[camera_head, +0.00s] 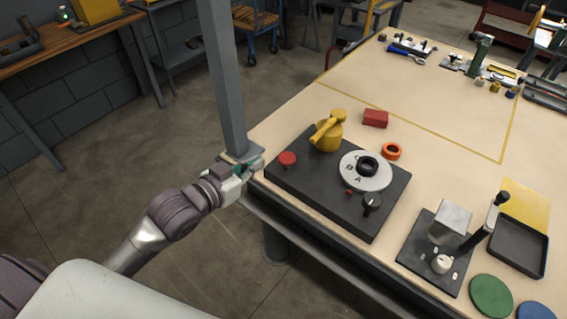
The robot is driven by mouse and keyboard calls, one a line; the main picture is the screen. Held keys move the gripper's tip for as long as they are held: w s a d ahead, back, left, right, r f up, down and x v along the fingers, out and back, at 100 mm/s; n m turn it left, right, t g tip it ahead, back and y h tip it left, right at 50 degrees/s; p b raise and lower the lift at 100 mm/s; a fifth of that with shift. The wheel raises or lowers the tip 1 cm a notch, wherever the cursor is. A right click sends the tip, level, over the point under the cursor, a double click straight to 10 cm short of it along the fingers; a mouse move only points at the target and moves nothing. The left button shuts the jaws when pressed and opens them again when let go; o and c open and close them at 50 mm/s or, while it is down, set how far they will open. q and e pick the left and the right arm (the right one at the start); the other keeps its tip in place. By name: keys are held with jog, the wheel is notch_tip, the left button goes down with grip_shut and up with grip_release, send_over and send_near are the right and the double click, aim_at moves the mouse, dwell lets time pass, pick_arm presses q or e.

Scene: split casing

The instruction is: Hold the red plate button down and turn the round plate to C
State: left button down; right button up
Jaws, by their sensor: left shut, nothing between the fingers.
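The red plate button (287,158) sits at the left corner of a dark base plate (314,188) on the workbench. The round plate (378,179) is a light grey disc with a dark ring at its middle; letters including B and A show on its face. A small red mark (349,191) lies at its lower edge. A yellow lever part (327,136) stands behind the disc. My left gripper (257,165) is shut and empty at the bench's left edge, left of the red button and apart from it. My right gripper is not in view.
A grey post (224,75) stands at the bench corner close behind my left gripper. A black knob (371,202) is on the base plate. A red block (375,118) and orange ring (392,151) lie behind it. Another fixture (429,254) stands at right.

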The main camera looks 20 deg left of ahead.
pick_arm(q)
jog(key=p, duration=0.1)
send_over(282, 163)
jog(key=f, duration=0.2)
notch_tip(282, 163, down, 3)
jog(key=shift+r, duration=0.1)
jog(key=shift+s+f, duration=0.15)
jog(key=shift+f, duration=0.5)
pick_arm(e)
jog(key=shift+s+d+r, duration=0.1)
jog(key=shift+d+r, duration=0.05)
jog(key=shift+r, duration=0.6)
pick_arm(q)
notch_tip(282, 163, down, 2)
jog(key=shift+f, duration=0.1)
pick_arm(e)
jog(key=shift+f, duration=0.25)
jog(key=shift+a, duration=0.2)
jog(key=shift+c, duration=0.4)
